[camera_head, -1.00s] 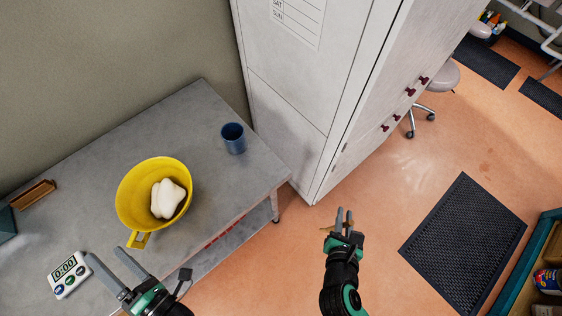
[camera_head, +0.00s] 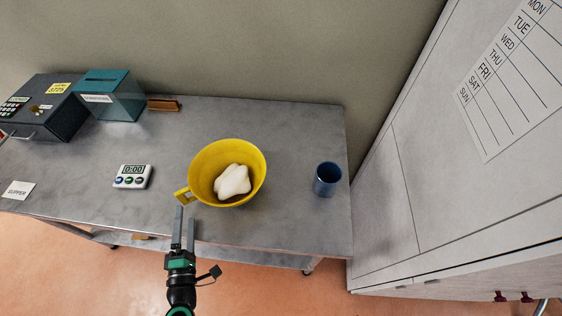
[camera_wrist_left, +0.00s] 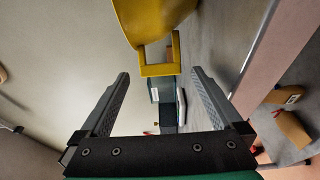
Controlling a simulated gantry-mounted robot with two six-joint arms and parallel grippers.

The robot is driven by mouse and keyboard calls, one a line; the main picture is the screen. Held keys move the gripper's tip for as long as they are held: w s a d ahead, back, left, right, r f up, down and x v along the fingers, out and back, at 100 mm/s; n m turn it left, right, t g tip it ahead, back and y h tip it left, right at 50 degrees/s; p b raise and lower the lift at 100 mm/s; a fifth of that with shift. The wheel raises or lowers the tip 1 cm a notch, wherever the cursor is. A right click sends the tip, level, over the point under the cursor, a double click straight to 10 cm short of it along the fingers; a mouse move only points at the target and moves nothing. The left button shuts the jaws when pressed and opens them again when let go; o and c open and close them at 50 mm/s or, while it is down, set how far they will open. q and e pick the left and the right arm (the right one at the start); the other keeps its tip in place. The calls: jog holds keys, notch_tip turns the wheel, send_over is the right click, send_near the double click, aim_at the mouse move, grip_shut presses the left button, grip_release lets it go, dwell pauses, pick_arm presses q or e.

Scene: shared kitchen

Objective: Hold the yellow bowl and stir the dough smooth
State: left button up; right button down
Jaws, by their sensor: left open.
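The yellow bowl (camera_head: 202,160) stands on the grey metal table with a lump of white dough (camera_head: 233,181) in it. Its square loop handle (camera_head: 183,196) points to the front left. My left gripper (camera_head: 183,228) is open and empty at the table's front edge, just in front of the handle. In the left wrist view the bowl (camera_wrist_left: 155,18) and its handle (camera_wrist_left: 158,69) show ahead of the fingertips, with the handle between the finger lines and apart from them. My right gripper is not in view. I see no stirring tool that I can make out.
A blue cup (camera_head: 327,180) stands right of the bowl. A white timer (camera_head: 133,176) reading 0:00 lies to the left. A teal box (camera_head: 108,97), a dark cash box (camera_head: 42,108) and a brown block (camera_head: 164,105) are at the back left. A tall white cabinet (camera_head: 400,200) bounds the right.

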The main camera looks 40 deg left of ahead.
pick_arm(q)
jog(key=b+x, duration=0.1)
jog(key=x, duration=1)
jog(key=shift+w, duration=0.15)
grip_shut()
dwell(0.5)
dwell(0.5)
